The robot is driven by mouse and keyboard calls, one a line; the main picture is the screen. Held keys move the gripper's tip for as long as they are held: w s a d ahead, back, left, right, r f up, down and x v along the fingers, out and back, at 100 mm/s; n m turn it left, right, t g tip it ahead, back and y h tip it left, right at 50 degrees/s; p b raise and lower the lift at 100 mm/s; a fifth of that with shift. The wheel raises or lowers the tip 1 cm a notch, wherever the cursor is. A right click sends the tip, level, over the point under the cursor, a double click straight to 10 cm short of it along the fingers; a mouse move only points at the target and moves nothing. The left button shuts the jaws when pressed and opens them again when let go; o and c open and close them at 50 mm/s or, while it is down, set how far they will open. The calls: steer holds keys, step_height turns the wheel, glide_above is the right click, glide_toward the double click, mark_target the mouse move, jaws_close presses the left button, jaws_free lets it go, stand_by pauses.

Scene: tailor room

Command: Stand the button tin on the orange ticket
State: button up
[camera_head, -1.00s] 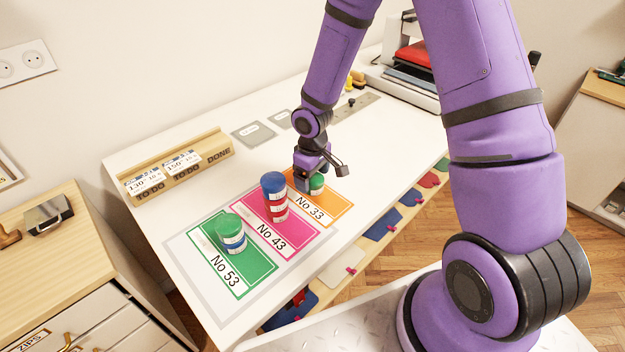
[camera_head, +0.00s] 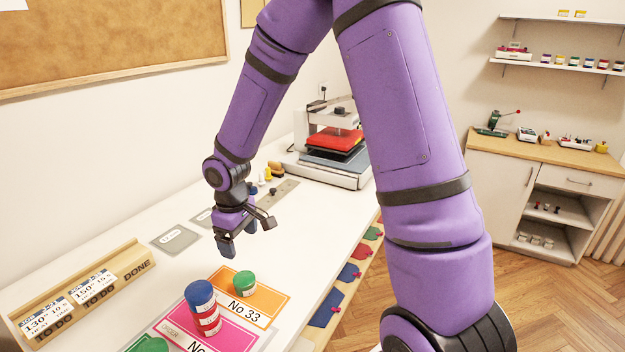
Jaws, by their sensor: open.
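A small tin with a green lid (camera_head: 244,282) stands upright on the orange ticket (camera_head: 270,304), marked No 33, near its far left part. I take it to be the button tin. My gripper (camera_head: 228,247) is open and empty, above the table and apart from the tin, up and to its left in the picture. Part of its far finger is hidden behind the near one.
A taller blue, red and white cylinder (camera_head: 203,308) stands on the pink ticket (camera_head: 238,337). A wooden card rack (camera_head: 85,290) stands left; a heat press (camera_head: 330,145) stands behind.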

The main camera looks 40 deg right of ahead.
steer(key=s+d+r+m+t+h, duration=0.1)
steer(key=s+d+r+m, duration=0.1)
steer(key=s+r, duration=0.5)
steer(key=s+d+r+m+t, duration=0.1)
steer(key=s+d+r, duration=0.1)
steer(key=r, duration=0.8)
steer(key=s+d+r+m+t, duration=0.1)
steer(key=s+r, duration=0.3)
steer(key=s, duration=0.4)
steer(key=s+d+r+m+t+y, duration=0.1)
steer(key=s+r+m+t, duration=0.1)
steer(key=s+r, duration=0.3)
steer(key=s, duration=0.3)
steer(key=shift+d, duration=0.2)
